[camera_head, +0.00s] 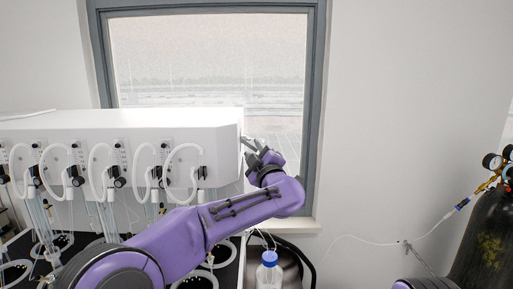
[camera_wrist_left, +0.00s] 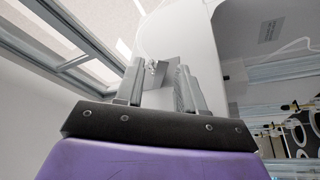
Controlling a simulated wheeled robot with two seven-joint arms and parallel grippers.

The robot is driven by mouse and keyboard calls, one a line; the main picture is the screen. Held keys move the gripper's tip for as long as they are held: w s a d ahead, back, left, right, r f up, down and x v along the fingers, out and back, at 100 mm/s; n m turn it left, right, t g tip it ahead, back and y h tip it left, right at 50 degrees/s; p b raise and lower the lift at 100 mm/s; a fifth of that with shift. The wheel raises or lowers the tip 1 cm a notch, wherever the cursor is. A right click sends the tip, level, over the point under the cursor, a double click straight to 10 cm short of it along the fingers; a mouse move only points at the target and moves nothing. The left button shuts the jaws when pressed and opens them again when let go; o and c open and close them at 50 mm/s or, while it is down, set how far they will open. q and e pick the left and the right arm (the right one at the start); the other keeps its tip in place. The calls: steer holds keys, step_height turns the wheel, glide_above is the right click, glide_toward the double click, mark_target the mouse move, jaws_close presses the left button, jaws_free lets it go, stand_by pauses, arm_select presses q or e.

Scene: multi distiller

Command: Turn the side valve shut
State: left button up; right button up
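The white distiller housing (camera_head: 120,137) runs along the left of the head view, and its right end face is where my left gripper (camera_head: 247,143) reaches. In the left wrist view, the two fingers of my left gripper (camera_wrist_left: 160,88) stand apart. A small grey metal piece on the white end face, which looks like the side valve (camera_wrist_left: 157,68), shows between the fingertips. I cannot tell whether a finger touches it. In the head view the valve is mostly hidden by my gripper and wrist. My right gripper is not in view.
Several glass tubes and white hoses (camera_head: 102,165) hang along the distiller front. A blue-capped bottle (camera_head: 268,272) stands below my left forearm. A dark gas cylinder (camera_head: 487,240) with gauges is at the far right. The window frame (camera_head: 316,110) is close behind my left gripper.

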arm_select(q)
jaws_close()
steer(key=shift+a+f+m+t+h, duration=0.15)
steer(key=shift+f+m+t+h, duration=0.15)
steer(key=shift+m, duration=0.6)
jaws_free()
steer(key=shift+b, duration=0.3)
steer(key=b+v, duration=0.6)
steer(key=v, duration=0.4)
steer(key=shift+s, duration=0.3)
steer(key=shift+f, duration=0.1)
